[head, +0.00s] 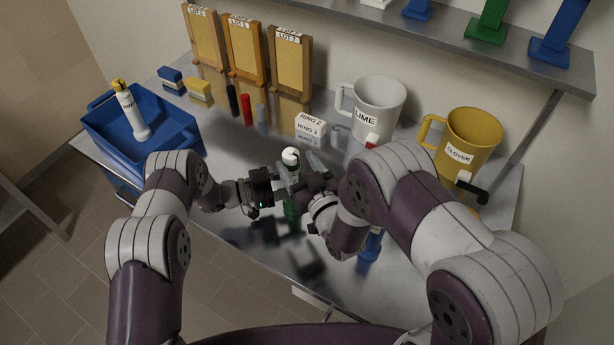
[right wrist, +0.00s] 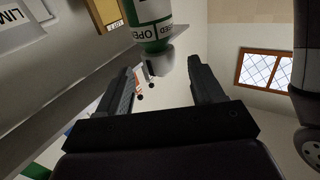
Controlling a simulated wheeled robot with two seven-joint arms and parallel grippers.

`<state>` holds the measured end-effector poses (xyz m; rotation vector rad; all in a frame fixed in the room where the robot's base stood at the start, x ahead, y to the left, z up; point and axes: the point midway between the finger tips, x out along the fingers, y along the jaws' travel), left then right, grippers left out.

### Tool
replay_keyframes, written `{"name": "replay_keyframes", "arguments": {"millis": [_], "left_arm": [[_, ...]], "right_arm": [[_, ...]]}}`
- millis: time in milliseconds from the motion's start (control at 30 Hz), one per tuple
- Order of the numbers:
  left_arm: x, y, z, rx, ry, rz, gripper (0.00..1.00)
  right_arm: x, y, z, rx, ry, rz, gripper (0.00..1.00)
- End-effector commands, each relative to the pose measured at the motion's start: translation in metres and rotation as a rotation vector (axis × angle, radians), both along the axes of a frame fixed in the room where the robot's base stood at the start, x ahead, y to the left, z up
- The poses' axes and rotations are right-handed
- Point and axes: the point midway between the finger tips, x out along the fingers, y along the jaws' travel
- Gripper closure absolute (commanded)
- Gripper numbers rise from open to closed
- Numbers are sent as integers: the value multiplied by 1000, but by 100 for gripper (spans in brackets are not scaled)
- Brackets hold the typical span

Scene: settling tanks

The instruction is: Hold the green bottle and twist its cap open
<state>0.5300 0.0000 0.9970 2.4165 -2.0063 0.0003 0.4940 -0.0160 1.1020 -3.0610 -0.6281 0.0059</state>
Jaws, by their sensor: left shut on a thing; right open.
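The green bottle (head: 291,207) stands upright over the near part of the steel table in the head view, mostly hidden by my grippers. Its white cap (head: 290,155) shows above them. My left gripper (head: 286,190) is shut on the bottle's body from the left. My right gripper (head: 297,168) is at the cap from the right. In the right wrist view, the bottle (right wrist: 148,22) has a white label reading OPEN, and its pale cap (right wrist: 161,60) lies between or just beyond the spread fingertips of my right gripper (right wrist: 163,68). I cannot tell whether they touch it.
A blue bin (head: 165,137) holding a white bottle with a yellow cap (head: 130,110) stands at left. A LIME mug (head: 380,105) and yellow CLOVER mug (head: 470,140) stand at back right. A blue object (head: 371,244) is near my right arm.

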Motion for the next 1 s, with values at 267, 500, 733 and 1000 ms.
{"name": "replay_keyframes", "arguments": {"millis": [267, 500, 733, 1000], "left_arm": [[0, 0, -1, 1, 1, 0, 92], [0, 0, -1, 1, 0, 0, 92], [0, 0, 0, 1, 0, 1, 92], [0, 0, 0, 1, 0, 0, 20]], "right_arm": [[-60, -26, 0, -1, 2, 0, 33], [-74, -32, 0, 0, 0, 0, 33], [-73, -32, 0, 0, 0, 0, 33], [-73, -31, 0, 0, 0, 0, 33]]}}
